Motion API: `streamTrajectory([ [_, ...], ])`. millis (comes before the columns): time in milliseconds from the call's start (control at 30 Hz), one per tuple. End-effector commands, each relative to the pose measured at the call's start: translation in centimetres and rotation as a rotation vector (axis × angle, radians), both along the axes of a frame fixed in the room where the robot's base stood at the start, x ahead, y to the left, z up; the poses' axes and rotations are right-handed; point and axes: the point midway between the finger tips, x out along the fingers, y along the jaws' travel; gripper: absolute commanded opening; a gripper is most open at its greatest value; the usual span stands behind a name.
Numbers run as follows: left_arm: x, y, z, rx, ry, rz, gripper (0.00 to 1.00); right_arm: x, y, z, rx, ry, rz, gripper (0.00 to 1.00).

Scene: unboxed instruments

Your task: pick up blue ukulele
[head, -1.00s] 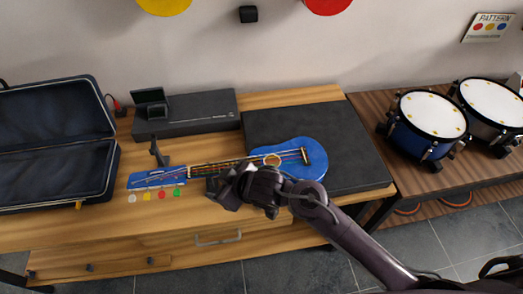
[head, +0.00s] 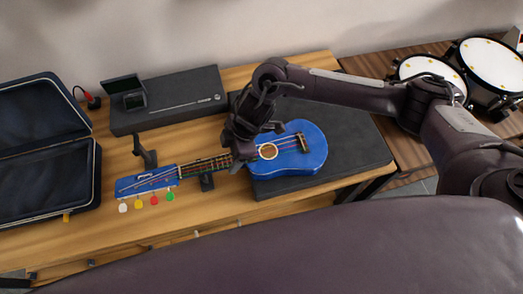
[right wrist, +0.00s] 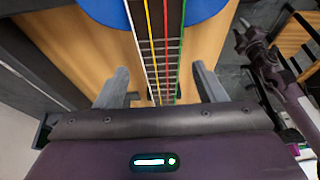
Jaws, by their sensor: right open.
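The blue ukulele (head: 310,158) lies on the table with its body at the right on a black flat case and its neck pointing left to a blue headstock (head: 145,184) with coloured pegs. My right gripper (head: 243,148) is over the neck near the body and hides part of it. In the right wrist view the open jaws (right wrist: 162,88) stand one on each side of the fretboard (right wrist: 160,45), with gaps to it. How deep they reach beside the neck is hidden. A dark arm (right wrist: 268,72), apparently my left one, shows there; its jaws are unclear.
The black flat case (head: 350,150) lies under the ukulele body. A small stand (head: 145,152) and a long black box (head: 170,105) are behind the neck. An open dark case (head: 45,150) is at the left, and drums (head: 490,65) at the right.

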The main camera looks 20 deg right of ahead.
Motion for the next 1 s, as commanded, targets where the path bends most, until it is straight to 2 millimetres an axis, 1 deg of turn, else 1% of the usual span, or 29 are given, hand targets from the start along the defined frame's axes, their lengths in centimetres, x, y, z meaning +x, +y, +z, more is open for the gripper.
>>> streamTrajectory([
  [33, -0.7, 0.0, 0.2, 0.001, 0.011, 0.000, 0.36, -0.1, 0.3, -0.5, -0.001, 0.002, 0.001, 0.64],
  [100, -1.3, 0.1, 0.5, 0.002, 0.020, 0.000, 0.36, -0.2, 0.6, -1.1, 0.000, 0.001, -0.001, 0.64],
  [167, -1.5, 0.1, 0.9, 0.003, 0.022, 0.000, 0.36, -0.3, 1.0, -1.7, -0.001, 0.001, 0.000, 0.64],
  [267, -1.2, 0.1, 1.7, 0.002, 0.018, 0.000, 0.36, -0.5, 1.7, -3.1, 0.000, 0.000, 0.001, 0.64],
  [300, -0.9, 0.1, 1.6, 0.001, 0.014, 0.000, 0.36, -0.5, 1.9, -3.8, 0.000, 0.001, 0.000, 0.64],
  [400, 0.1, 0.0, 1.8, 0.000, 0.000, 0.000, 0.36, -0.4, 2.3, -4.8, 0.001, -0.001, 0.001, 0.64],
  [533, 1.2, -0.1, 1.9, -0.002, -0.017, 0.000, 0.36, -0.4, 2.5, -5.3, 0.002, -0.003, 0.000, 0.64],
  [667, 1.2, -0.1, 1.9, -0.002, -0.017, 0.000, 0.36, -0.4, 2.5, -5.3, 0.002, -0.004, 0.001, 0.64],
  [700, 1.1, -0.1, 1.9, -0.001, -0.016, 0.000, 0.36, -0.4, 2.5, -5.3, 0.002, -0.004, 0.001, 0.62],
  [1000, 0.2, 0.0, 1.8, 0.001, -0.002, 0.000, 0.36, -0.4, 2.5, -5.3, 0.002, -0.004, 0.001, 0.23],
])
